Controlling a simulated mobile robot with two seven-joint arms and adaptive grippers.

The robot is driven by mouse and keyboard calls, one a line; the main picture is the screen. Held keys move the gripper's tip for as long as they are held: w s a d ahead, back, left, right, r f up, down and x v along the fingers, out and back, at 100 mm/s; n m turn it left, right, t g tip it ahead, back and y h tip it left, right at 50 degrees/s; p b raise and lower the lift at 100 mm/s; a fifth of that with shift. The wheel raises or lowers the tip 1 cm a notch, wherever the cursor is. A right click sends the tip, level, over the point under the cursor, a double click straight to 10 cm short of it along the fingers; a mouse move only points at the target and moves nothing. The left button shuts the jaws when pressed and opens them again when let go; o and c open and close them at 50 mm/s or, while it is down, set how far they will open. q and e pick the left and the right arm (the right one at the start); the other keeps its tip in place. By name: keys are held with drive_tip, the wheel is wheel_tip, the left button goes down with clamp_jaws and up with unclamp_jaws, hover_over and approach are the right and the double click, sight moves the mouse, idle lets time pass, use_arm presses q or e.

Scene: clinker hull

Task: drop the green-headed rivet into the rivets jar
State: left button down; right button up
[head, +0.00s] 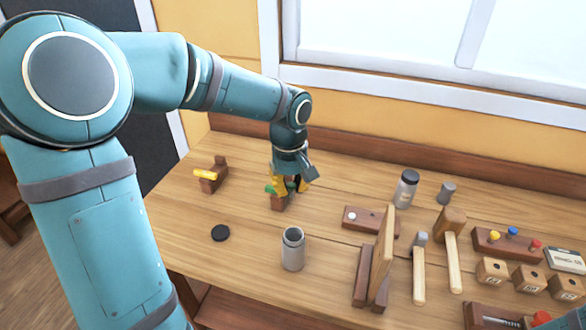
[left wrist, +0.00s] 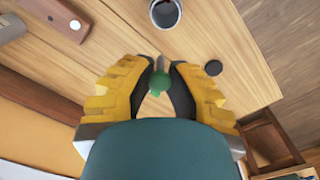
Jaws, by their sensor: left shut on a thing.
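My left gripper (head: 287,187) is shut on the green-headed rivet, above the left-middle of the bench near a small brown wooden block. In the left wrist view the rivet's green head (left wrist: 160,82) sits between the yellow fingers (left wrist: 160,75), with a grey tip beyond it. An open grey jar (head: 292,250), its mouth uncovered, stands upright in front of the gripper and apart from it. The jar's dark mouth also shows at the top of the left wrist view (left wrist: 165,12). No label is readable on the jar. My right gripper is not in view.
A black lid (head: 220,233) lies left of the jar. A wooden stand (head: 214,178) with a yellow piece is at the left. To the right are an upright board (head: 383,250), mallets (head: 452,245), a closed dark-lidded jar (head: 405,188) and several small blocks. The front-left bench is mostly clear.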

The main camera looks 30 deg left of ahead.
use_arm(q)
drive_tip(key=shift+s+r, duration=0.1)
drive_tip(key=shift+s, duration=0.4)
drive_tip(key=shift+f, duration=0.2)
wheel_tip(320, 180, down, 6)
drive_tip(key=b, duration=0.4)
drive_tip(key=shift+r, duration=0.2)
drive_tip(key=c, duration=0.9)
unclamp_jaws()
drive_tip(key=shift+r, duration=0.15)
wheel_tip(320, 180, up, 12)
drive_tip(key=shift+s+a, duration=0.15)
